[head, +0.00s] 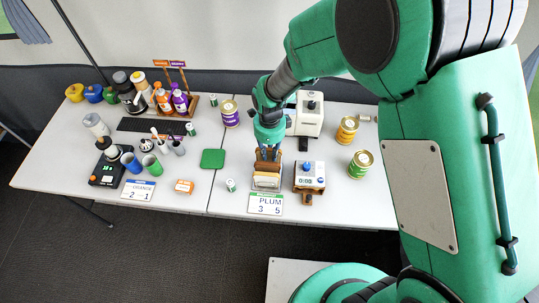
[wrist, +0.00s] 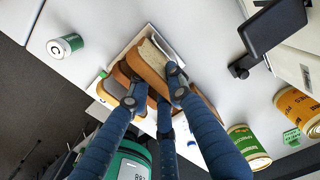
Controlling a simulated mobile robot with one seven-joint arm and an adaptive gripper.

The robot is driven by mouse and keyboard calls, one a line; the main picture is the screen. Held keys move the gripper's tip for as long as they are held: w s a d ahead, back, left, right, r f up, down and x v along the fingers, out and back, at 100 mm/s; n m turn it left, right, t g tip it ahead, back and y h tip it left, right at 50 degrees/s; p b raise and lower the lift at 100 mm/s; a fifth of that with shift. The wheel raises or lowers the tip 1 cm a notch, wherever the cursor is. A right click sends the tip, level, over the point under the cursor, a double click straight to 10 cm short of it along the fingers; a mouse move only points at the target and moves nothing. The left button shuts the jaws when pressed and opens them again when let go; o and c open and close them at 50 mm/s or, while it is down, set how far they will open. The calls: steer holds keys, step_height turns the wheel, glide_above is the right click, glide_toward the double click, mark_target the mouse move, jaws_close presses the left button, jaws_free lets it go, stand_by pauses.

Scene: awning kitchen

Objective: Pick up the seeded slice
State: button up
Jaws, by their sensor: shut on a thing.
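Several bread slices stand on edge in a pale holder (head: 266,187) near the front of the table. In the wrist view they lie side by side in a slanted row: a pale, speckled slice with a brown crust (wrist: 154,58), which looks like the seeded slice, then a darker brown slice (wrist: 122,73) and a tan slice (wrist: 108,89). My gripper (head: 268,154) reaches down into the holder from above. In the wrist view its blue fingers (wrist: 156,90) are closed around the speckled slice, which is still among the others. The fingers hide part of the slices.
A white device with a blue knob (head: 309,176) is close on the right, a small can (head: 231,185) on the left. A white machine (head: 306,118) stands behind. A green mat (head: 213,158) lies bare to the left.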

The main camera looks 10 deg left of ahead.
step_height(320, 180, up, 7)
steer(key=shift+p, duration=0.75)
